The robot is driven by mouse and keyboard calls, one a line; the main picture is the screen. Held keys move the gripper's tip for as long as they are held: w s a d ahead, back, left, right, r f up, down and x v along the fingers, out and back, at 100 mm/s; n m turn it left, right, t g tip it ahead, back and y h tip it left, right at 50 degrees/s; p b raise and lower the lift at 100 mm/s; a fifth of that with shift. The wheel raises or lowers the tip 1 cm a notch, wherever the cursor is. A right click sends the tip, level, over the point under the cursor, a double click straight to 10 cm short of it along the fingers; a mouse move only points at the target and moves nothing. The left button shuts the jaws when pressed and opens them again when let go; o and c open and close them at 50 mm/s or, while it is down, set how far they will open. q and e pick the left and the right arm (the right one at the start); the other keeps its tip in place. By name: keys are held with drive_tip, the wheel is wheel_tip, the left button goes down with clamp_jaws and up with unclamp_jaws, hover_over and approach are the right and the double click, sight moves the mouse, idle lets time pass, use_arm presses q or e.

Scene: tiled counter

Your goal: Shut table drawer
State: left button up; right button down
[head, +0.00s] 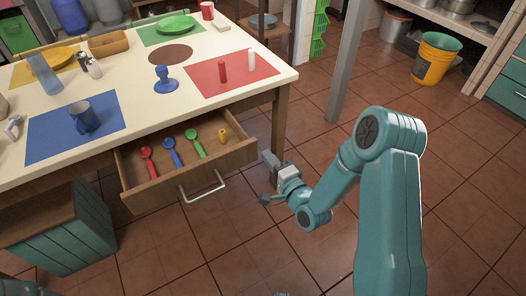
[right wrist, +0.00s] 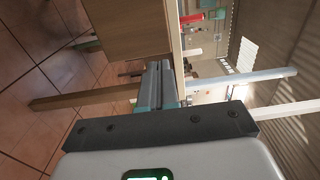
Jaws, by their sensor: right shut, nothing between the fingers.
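The wooden table drawer (head: 190,181) is pulled out from under the cream-topped table (head: 140,82). Its curved metal handle (head: 203,191) is on the front. My right gripper (head: 269,160) is beside the drawer's right front corner, apart from the handle. Its fingers (right wrist: 158,85) are together and empty in the right wrist view, near a wooden surface (right wrist: 125,28). My left gripper is not in view.
A table leg (head: 279,126) stands just behind my right gripper. A teal-sided cabinet (head: 62,232) is left of the drawer, below the table. A blue mug (head: 84,117) and other tableware stand on top. The tiled floor (head: 240,245) in front is clear.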

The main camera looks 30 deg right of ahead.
sight(257, 144)
drive_tip(key=shift+w+a, duration=0.1)
drive_tip(key=shift+w, duration=1.7)
